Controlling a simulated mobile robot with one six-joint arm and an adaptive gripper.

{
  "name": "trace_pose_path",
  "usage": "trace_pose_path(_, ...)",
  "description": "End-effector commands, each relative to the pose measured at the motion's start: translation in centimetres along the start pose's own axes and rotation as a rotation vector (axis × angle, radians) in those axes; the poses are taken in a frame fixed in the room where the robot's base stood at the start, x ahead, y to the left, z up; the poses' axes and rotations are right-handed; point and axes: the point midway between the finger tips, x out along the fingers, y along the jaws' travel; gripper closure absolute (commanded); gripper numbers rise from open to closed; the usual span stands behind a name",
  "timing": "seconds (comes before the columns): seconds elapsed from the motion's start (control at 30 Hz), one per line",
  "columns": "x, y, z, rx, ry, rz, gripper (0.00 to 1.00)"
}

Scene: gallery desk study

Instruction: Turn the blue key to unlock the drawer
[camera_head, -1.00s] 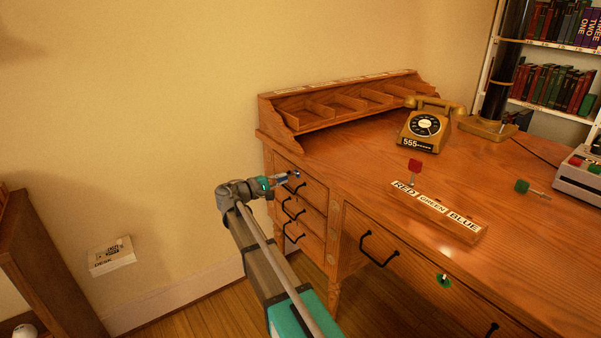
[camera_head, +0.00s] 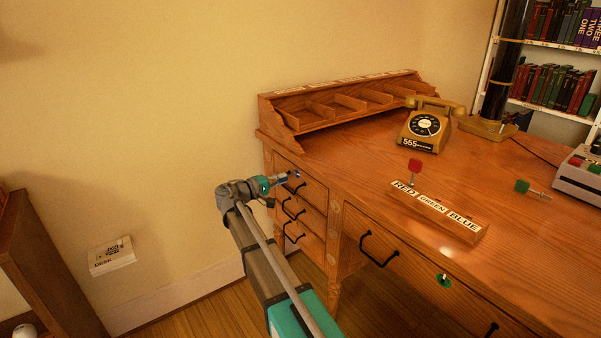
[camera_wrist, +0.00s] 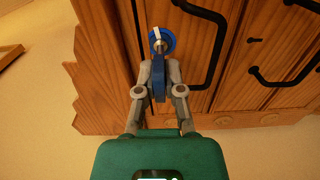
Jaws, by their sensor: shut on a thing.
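The blue key (camera_wrist: 158,80) shows in the wrist view, with its blue head between my gripper's fingers. My gripper (camera_wrist: 158,88) is shut on it. Beyond the key, a round blue lock plate (camera_wrist: 168,37) sits on the face of the top left drawer. The key points at the plate; I cannot tell how deep it sits in it. In the head view my gripper (camera_head: 285,178) is at the top small drawer (camera_head: 312,190), beside its black handle (camera_head: 294,188). The gripper hides most of the key there.
Two more small drawers lie below, with black handles (camera_head: 292,212). A red key (camera_head: 414,167) stands in the labelled RED GREEN BLUE block (camera_head: 437,209). A green key (camera_head: 522,187) lies on the desk. The wide drawer has a green lock (camera_head: 443,281). A telephone (camera_head: 424,126) stands behind.

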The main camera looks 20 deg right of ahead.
Motion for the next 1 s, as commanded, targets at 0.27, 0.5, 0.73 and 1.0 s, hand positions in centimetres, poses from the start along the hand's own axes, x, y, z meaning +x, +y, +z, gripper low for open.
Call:
trace_pose_path(0.27, 0.00, 0.04, -0.03, 0.003, 0.001, 0.002, 1.00)
trace_pose_path(0.5, 0.00, 0.04, -0.05, 0.108, 0.001, 0.002, 1.00)
trace_pose_path(0.73, 0.00, 0.05, -0.05, 0.142, 0.001, 0.002, 1.00)
trace_pose_path(1.0, -0.01, 0.03, -0.04, 0.141, 0.001, 0.001, 0.49)
